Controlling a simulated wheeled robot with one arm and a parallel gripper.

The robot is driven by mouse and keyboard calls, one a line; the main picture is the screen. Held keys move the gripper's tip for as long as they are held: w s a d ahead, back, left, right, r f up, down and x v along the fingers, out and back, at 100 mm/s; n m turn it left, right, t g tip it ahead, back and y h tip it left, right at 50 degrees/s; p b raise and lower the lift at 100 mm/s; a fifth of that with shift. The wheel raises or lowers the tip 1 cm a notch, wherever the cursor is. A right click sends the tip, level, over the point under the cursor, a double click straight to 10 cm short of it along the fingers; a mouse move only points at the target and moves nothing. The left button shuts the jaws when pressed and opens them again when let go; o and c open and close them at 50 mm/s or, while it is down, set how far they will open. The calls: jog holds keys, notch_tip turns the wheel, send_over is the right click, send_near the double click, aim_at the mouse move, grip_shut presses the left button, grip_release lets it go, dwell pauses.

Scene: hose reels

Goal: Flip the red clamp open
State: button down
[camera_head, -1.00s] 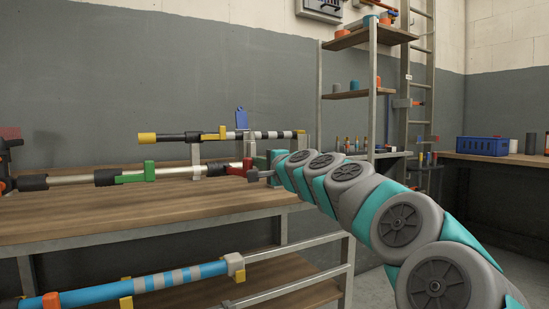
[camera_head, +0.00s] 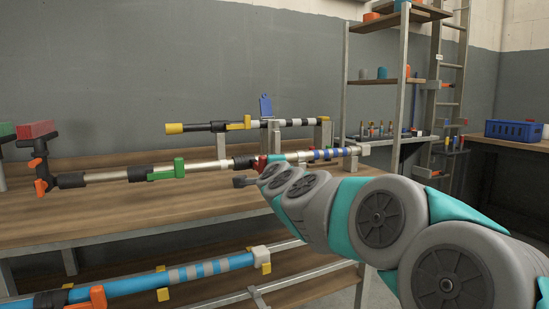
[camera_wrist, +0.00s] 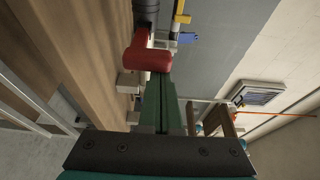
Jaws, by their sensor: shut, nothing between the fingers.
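The red clamp (camera_head: 262,162) sits around the upper pole (camera_head: 205,167) on the bench, mostly hidden behind the end of my arm in the head view. In the wrist view the red clamp (camera_wrist: 147,61) shows as a thick rounded lever beside the pole, just beyond my fingertips. My gripper (camera_wrist: 159,82) has its green fingers together, with nothing between them. The fingertips overlap the near edge of the lever in the picture; I cannot tell whether they touch it.
A green clamp (camera_head: 166,170) is on the same pole to the left. A second pole with a yellow clamp (camera_head: 238,124) lies behind it. A blue pole (camera_head: 170,278) is on the lower shelf. A shelf rack (camera_head: 395,70) stands at the back right.

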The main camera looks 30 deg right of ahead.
dwell(0.8)
jog(key=s, duration=1)
jog(key=a+f+n+g+y, duration=0.1)
jog(key=a+f+n+y, duration=0.35)
jog(key=a, duration=0.35)
jog(key=a+f+n+g+y, duration=0.1)
jog(key=a+f+n+y, duration=0.2)
jog(key=a+f+n, duration=0.35)
jog(key=s+a+f+n+g+y, duration=0.2)
jog(key=s+a+f+n+g, duration=0.35)
jog(key=s+a+f, duration=0.45)
jog(key=s+d+f+n+g+h, duration=0.1)
jog(key=s+d+f+n+g, duration=0.1)
jog(key=s, duration=0.6)
jog(key=s+d+f+n+g+h, duration=0.1)
jog(key=s+d+f+g, duration=0.1)
jog(key=s+f+g, duration=0.3)
jog(key=s+d+f+n+g+h, duration=0.1)
jog(key=s+d+f+n+g, duration=0.1)
jog(key=s+f+g, duration=0.2)
jog(key=s+f, duration=0.3)
jog(key=s, duration=0.5)
jog(key=shift+s+d+n+b, duration=0.25)
jog(key=shift+s+n+b, duration=0.1)
jog(key=shift+s+b, duration=0.05)
